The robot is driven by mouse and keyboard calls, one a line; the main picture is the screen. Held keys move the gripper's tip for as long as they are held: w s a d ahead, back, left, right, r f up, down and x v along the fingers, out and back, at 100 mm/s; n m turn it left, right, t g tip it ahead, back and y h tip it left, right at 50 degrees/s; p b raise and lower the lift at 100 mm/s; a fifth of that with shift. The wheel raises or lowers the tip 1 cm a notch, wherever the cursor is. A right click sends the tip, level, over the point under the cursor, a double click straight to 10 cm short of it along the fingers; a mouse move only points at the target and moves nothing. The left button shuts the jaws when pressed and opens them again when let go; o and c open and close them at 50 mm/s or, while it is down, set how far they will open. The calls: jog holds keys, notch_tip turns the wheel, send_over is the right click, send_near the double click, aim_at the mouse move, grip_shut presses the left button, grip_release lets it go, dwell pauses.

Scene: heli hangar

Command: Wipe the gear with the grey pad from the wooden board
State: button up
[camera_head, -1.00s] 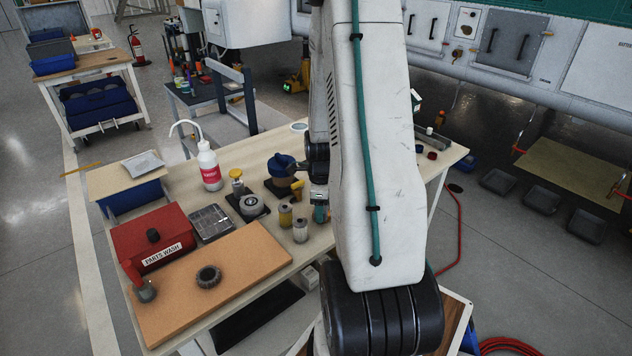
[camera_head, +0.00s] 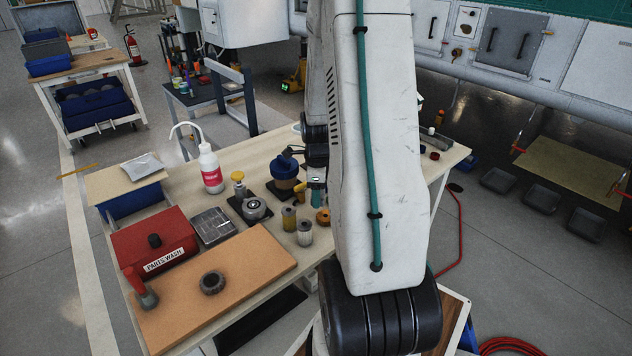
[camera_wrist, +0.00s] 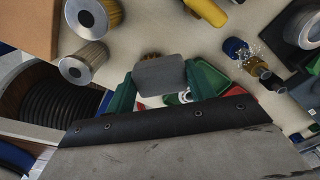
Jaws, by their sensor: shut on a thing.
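The dark toothed gear (camera_head: 212,283) lies flat on the tan board (camera_head: 200,310) at the front left of the bench. My gripper (camera_head: 317,190) is over the middle of the bench, partly hidden by my arm and well to the right of the gear. In the wrist view its green fingers (camera_wrist: 163,88) are shut on the grey pad (camera_wrist: 160,77), a flat rounded piece held between them. The gear is not clearly identifiable in the wrist view.
Two cylindrical filters (camera_head: 305,232) stand between the gripper and the tan board. A blue-lidded jar (camera_head: 284,170), a white squeeze bottle (camera_head: 210,172) and a red parts-wash box (camera_head: 152,243) are also on the bench. An orange round item (camera_head: 323,216) is below the gripper.

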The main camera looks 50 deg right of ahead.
jog(key=shift+r, duration=1.9)
